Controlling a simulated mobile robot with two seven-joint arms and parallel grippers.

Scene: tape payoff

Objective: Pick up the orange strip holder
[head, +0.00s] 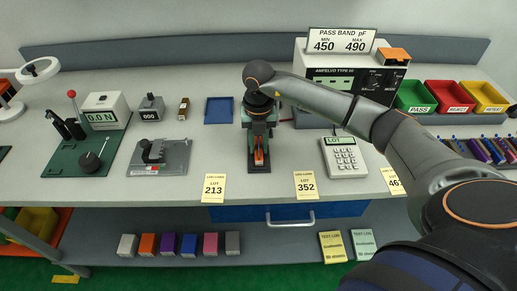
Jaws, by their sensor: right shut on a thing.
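My right arm reaches in from the right and bends over the bench, with its gripper (258,163) pointing down near the bench's middle. The gripper is shut on a narrow orange piece, which I take to be the orange strip holder (259,156). Only a small part of it shows between the dark fingers. The gripper is over a dark green fixture (271,122), and the wrist hides much of that fixture. I cannot tell whether the holder still touches what is under it. My left gripper is out of view.
A grey keypad unit (343,157) stands to the right, and the capacitance meter (335,75) behind it. A blue tray (219,110) and a grey clamp fixture (160,157) are to the left. Lot cards (214,188) line the front edge. Red, green and yellow bins (449,96) stand at right.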

